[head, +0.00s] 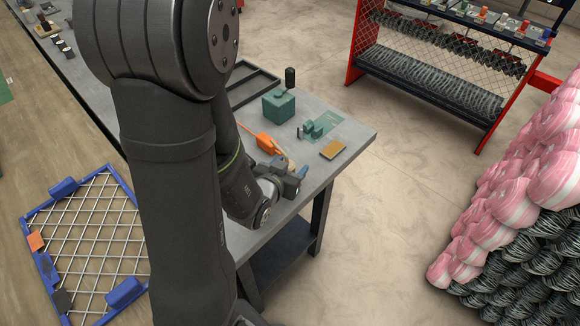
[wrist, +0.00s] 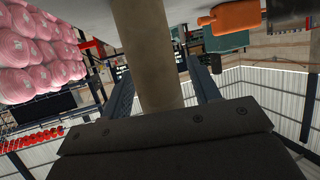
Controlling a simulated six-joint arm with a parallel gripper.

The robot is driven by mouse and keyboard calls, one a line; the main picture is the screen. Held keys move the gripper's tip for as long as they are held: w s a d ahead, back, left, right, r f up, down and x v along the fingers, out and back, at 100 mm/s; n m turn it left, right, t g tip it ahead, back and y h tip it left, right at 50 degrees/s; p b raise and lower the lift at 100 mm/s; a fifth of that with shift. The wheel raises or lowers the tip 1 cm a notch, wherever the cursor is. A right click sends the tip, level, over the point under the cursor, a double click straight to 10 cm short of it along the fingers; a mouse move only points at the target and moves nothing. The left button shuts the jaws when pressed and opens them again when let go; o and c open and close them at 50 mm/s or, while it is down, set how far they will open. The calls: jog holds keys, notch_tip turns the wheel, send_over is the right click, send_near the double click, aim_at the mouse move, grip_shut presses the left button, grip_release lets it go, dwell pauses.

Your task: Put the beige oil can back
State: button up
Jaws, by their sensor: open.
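The beige oil can (wrist: 148,55) fills the middle of the wrist view as a plain beige cylinder standing between my two fingers. My gripper (wrist: 163,88) is open, with one finger on each side of the can; I cannot tell whether either finger touches it. In the head view my gripper (head: 291,181) is low over the near right part of the grey workbench (head: 357,131). Only a small beige part of the can (head: 290,164) shows there, behind the gripper. The can's base and spout are not clear.
A teal block (head: 278,106), a small green vise (head: 312,130) and a tan pad (head: 332,149) stand farther along the bench. A blue-framed mesh panel (head: 122,292) is at left.

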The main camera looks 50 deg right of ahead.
jog(key=v, duration=0.7)
jog(key=shift+a+r, duration=0.2)
jog(key=shift+a, duration=0.05)
jog(key=x, duration=0.7)
jog(key=shift+d+f, duration=0.2)
jog(key=shift+d, duration=0.1)
jog(key=shift+r, duration=0.7)
